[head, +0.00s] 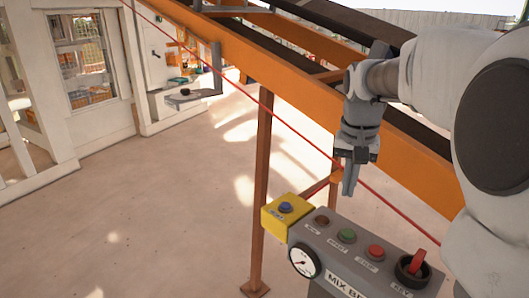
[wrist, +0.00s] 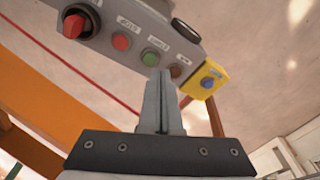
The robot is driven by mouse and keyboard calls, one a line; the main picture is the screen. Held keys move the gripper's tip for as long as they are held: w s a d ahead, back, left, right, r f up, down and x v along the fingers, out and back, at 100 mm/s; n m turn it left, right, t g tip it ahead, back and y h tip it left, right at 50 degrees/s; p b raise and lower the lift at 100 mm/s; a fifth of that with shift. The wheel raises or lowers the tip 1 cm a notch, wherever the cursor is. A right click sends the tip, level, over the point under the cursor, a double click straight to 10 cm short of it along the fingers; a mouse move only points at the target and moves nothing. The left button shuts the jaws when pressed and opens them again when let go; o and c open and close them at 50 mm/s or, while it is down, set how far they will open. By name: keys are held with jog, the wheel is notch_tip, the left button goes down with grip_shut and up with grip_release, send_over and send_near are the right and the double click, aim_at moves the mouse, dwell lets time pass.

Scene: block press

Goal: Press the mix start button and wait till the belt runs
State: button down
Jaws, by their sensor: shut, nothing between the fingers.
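The grey control box (head: 338,262), labelled "MIX BE…", carries a green button (head: 347,236) whose small label looks like START, a red button (head: 375,252), a red key switch (head: 414,264) and a dull brown lamp or button (head: 321,220). The green button also shows in the wrist view (wrist: 151,57), just beyond the fingertips. My gripper (head: 348,192) is shut and empty, pointing down above and behind the box. In the wrist view my gripper (wrist: 162,74) appears just short of the green button; contact is not visible. The dark belt (head: 325,18) slopes in an orange frame; its motion cannot be told.
A yellow box (head: 288,212) with a blue button is fixed at the box's left end. A round gauge (head: 304,261) is on the front. A red cord (head: 300,132) runs diagonally along the orange conveyor frame (head: 300,88), close to my gripper. Open floor lies left.

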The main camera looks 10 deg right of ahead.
jog(key=m+g, duration=0.1)
jog(key=m, duration=0.1)
send_over(348, 232)
notch_tip(348, 232, down, 3)
jog(key=shift+s+a+r+p, duration=0.15)
jog(key=shift+a+p, duration=0.15)
jog(key=shift+p, duration=0.15)
jog(key=f, duration=1.4)
jog(key=shift+d, duration=0.2)
